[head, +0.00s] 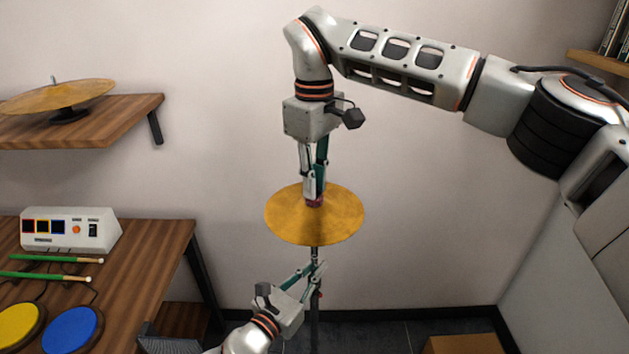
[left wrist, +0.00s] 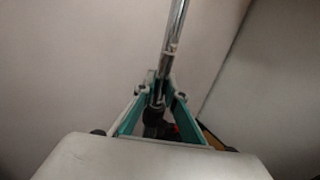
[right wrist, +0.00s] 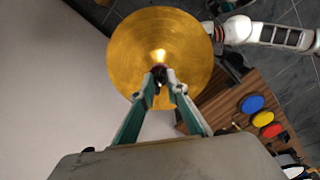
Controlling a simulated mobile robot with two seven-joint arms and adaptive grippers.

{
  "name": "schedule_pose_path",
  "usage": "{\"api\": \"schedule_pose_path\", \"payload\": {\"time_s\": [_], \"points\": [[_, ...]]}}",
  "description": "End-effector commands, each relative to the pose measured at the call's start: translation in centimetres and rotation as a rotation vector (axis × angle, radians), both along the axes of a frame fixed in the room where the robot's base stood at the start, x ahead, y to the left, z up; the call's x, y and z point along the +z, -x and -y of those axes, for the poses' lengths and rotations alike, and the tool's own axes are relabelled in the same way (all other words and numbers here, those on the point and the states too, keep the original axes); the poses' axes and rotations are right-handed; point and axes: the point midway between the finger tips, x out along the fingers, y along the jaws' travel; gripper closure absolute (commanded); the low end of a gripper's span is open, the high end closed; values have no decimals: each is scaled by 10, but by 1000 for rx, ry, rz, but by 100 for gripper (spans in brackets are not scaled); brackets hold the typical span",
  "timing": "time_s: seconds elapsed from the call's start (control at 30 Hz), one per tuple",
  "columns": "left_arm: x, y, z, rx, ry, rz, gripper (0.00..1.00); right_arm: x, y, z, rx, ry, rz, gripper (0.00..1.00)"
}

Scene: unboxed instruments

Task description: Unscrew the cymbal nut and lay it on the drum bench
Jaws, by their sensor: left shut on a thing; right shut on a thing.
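A gold cymbal (head: 340,222) sits level on a thin chrome stand (head: 314,312) in the middle of the head view. My right gripper (head: 314,198) points down over its centre and is shut on the cymbal nut, whose dark reddish edge shows between the fingertips. In the right wrist view the nut (right wrist: 158,72) is a small dark piece, mostly hidden by the fingers. My left gripper (head: 314,268) is below the cymbal, shut on the stand's pole; the chrome pole (left wrist: 174,30) rises from its fingers in the left wrist view. The wooden drum bench (head: 150,255) is at the left.
On the bench are a white control box (head: 70,230), two green drumsticks (head: 55,260), a yellow pad (head: 18,325) and a blue pad (head: 70,330). A shelf (head: 120,120) with another cymbal (head: 55,97) hangs above. The bench's right part is clear.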

Motion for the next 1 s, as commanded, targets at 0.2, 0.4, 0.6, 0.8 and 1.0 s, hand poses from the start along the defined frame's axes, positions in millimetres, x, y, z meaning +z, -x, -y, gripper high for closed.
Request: {"api": "schedule_pose_path", "payload": {"time_s": [0.2, 0.4, 0.6, 0.8, 1.0], "points": [[1, -1, -1, 3, -1, 3, 100, 1, -1, 1, 412, 2, 3, 100], [1, -1, -1, 3, -1, 3, 100, 1, -1, 1, 795, 2, 2, 100], [1, -1, -1, 3, -1, 3, 100, 2, -1, 1, 1174, 2, 2, 100], [1, -1, -1, 3, -1, 3, 100, 2, -1, 1, 1549, 3, 1, 100], [1, -1, -1, 4, -1, 3, 100, 2, -1, 1, 1920, 3, 1, 100]]}}
